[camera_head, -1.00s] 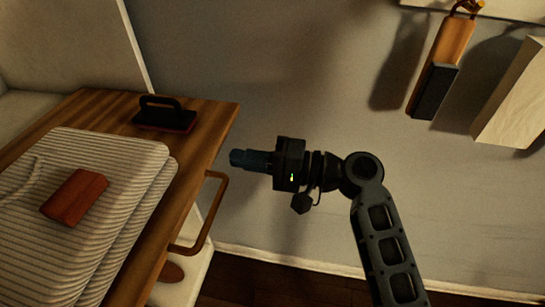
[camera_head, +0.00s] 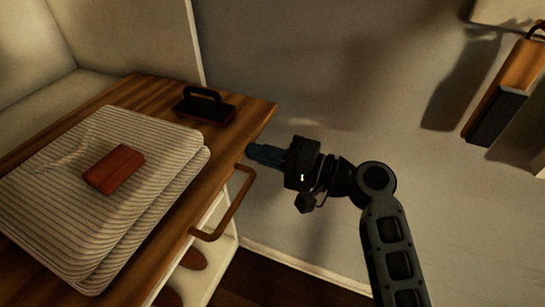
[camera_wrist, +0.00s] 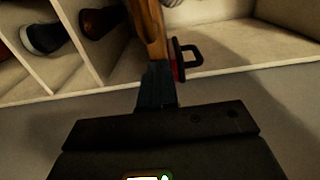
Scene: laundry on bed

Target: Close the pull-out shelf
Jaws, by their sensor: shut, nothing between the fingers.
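The pull-out shelf (camera_head: 258,112) is a wooden board that sticks out of a white cabinet on the left in the head view. A bar handle (camera_head: 232,205) is fixed to its front edge. My gripper (camera_head: 250,151) is shut and empty, with its fingertips close to the shelf's front edge, beyond the far end of the handle. I cannot tell whether they touch the edge. In the wrist view, the gripper (camera_wrist: 157,85) points at the shelf's wooden edge (camera_wrist: 148,30), which is seen end-on and partly hidden behind the fingers.
Folded striped cloths (camera_head: 60,190) with a red-brown block (camera_head: 114,167) lie on the shelf. A dark object with a handle (camera_head: 204,105) stands near its far corner. Shoes (camera_wrist: 42,34) sit in cubbies below. A brush-like object (camera_head: 508,92) hangs on the right wall.

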